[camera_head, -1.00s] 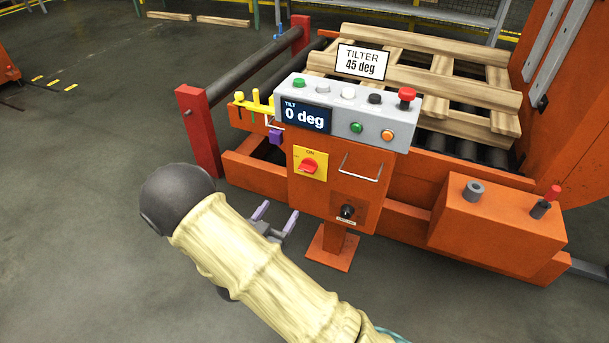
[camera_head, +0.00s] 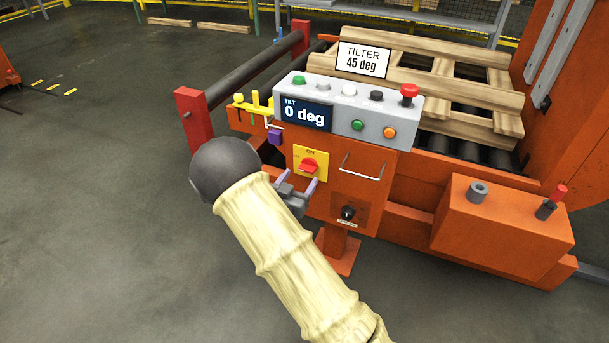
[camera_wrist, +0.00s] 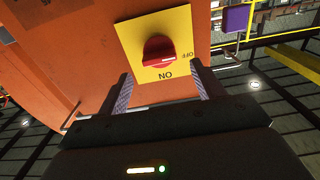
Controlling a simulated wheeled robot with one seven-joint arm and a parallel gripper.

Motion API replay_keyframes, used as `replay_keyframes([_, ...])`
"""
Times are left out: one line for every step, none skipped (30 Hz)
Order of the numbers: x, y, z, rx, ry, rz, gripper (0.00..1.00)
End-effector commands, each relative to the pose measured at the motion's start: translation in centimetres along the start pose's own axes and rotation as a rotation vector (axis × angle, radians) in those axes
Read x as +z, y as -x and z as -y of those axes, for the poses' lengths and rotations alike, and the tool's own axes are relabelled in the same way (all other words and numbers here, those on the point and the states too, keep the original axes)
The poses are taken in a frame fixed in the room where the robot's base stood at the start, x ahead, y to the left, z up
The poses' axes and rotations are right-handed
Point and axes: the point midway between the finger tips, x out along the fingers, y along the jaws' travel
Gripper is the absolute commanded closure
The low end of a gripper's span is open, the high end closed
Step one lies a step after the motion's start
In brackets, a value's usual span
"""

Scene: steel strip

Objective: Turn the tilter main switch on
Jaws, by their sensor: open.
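The main switch is a red rotary knob (camera_head: 309,166) on a yellow plate (camera_head: 321,155), on the front of the orange control stand below the TILT display. In the wrist view the knob (camera_wrist: 158,48) looks upside down, with ON below it and OFF at its right. Its handle lies crosswise, roughly in line with the OFF label. My gripper (camera_head: 299,182) is open and empty, just in front of and slightly below the knob. In the wrist view its two fingers (camera_wrist: 162,85) stand on either side of the plate's ON edge, apart from the knob.
A grey button box (camera_head: 348,112) with a red mushroom button (camera_head: 409,92) and a display reading 0 deg (camera_head: 305,116) sits above. A metal handle (camera_head: 362,168) and a black key switch (camera_head: 347,213) are to the right. A purple block (camera_head: 275,137) is at upper left.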

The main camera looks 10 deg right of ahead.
Motion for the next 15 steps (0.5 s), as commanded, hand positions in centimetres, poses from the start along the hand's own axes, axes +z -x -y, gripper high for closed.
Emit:
replay_keyframes([0.2,-1.0,-0.1,0.002,-0.002,-0.001,0.33])
replay_keyframes([0.2,-1.5,-0.1,0.002,-0.001,-0.002,0.33])
replay_keyframes([0.2,-2.1,-0.1,0.002,-0.001,-0.002,0.33])
replay_keyframes([0.2,-2.5,0.0,0.002,-0.002,-0.001,0.33])
replay_keyframes([0.2,-2.9,0.0,0.002,-0.002,-0.001,0.33])
replay_keyframes([0.1,-3.4,0.0,0.001,-0.001,-0.001,0.33])
replay_keyframes([0.1,-3.7,0.0,0.001,-0.001,-0.001,0.33])
replay_keyframes([0.1,-3.9,0.0,0.001,-0.001,-0.001,0.33])
replay_keyframes([0.1,-4.1,0.0,0.000,-0.001,0.000,0.33])
replay_keyframes([0.1,-4.2,0.0,0.000,0.000,0.000,0.33])
replay_keyframes([0.0,-4.3,0.0,0.000,0.000,0.000,0.33])
replay_keyframes([0.0,-4.3,0.0,-0.001,0.001,0.000,0.33])
replay_keyframes([0.0,-4.4,0.0,-0.001,0.001,0.000,0.33])
replay_keyframes([0.0,-4.4,0.0,-0.001,0.001,0.000,0.33])
replay_keyframes([0.0,-4.3,0.0,-0.001,0.001,0.000,0.33])
